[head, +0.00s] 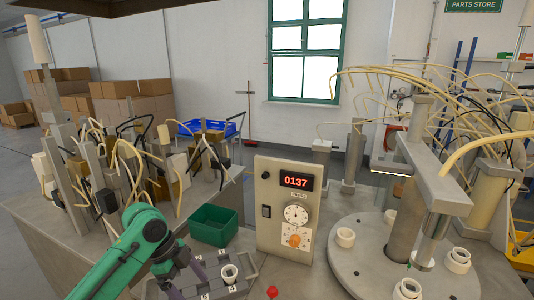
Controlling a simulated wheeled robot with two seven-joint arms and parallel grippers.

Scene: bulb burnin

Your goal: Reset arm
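My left arm is green and comes in from the lower left, bending down at its joint. Its dark, purplish gripper end (183,268) hangs beside a grey numbered rack (232,289). The fingers are small and partly hidden by the arm, so I cannot tell whether they are open or shut. A white ring-shaped socket (229,274) sits in the rack. My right gripper is not in view.
A control panel (285,244) reads 0137. A green bin (213,226) stands left of it. A round turntable (350,269) with several white sockets and a metal post lies right. Cable-laden fixtures crowd the left bench. A red knob (271,292) shows at the bottom.

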